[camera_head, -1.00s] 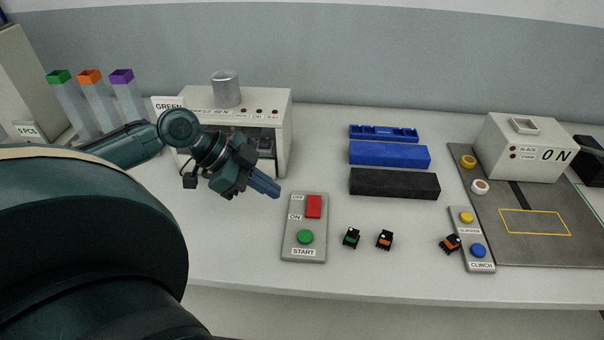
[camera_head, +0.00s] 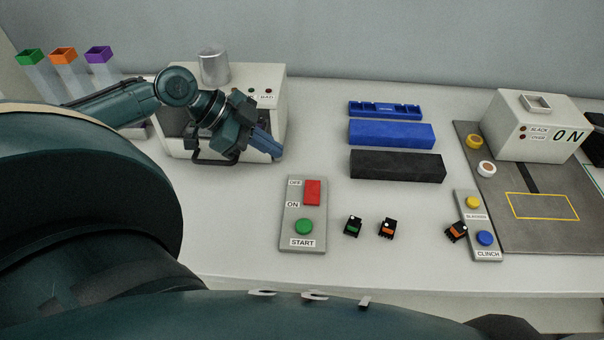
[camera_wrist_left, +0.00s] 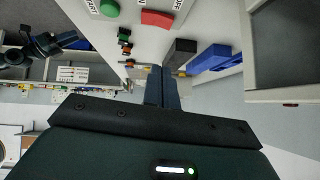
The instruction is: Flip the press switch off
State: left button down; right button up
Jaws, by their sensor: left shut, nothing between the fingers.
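The press switch is a red rocker (camera_head: 312,192) on a grey panel (camera_head: 291,241) on the table, beside the OFF and ON labels. A green START button (camera_head: 304,227) sits below it on the panel. My left gripper (camera_head: 277,154) is shut and empty, up and left of the panel in the head view, in front of the white machine. Its closed fingers show in the left wrist view (camera_wrist_left: 162,72), apart from the red switch (camera_wrist_left: 157,18). My right gripper (camera_wrist_left: 70,40) shows at the left of the wrist view; its jaw state is unclear.
The white machine (camera_head: 269,78) stands behind my left gripper. Blue (camera_head: 391,134) and black (camera_head: 397,166) blocks lie right of it. Small connectors (camera_head: 387,229) lie right of the panel. Table between machine and panel is clear.

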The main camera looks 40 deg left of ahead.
aim_at(316, 185)
pick_arm(q)
jog(key=b+x, duration=0.2)
jog(key=x, duration=0.7)
jog(key=shift+r, duration=0.1)
notch_tip(316, 185, down, 3)
jog(key=shift+w+a+r, duration=0.1)
jog(key=shift+a+r, duration=0.05)
jog(key=shift+r, duration=0.05)
jog(key=shift+f, duration=0.6)
jog(key=shift+a, duration=0.1)
pick_arm(e)
jog(key=shift+w+a+f, duration=0.2)
jog(key=shift+w+a, duration=0.1)
jog(key=shift+a, duration=0.1)
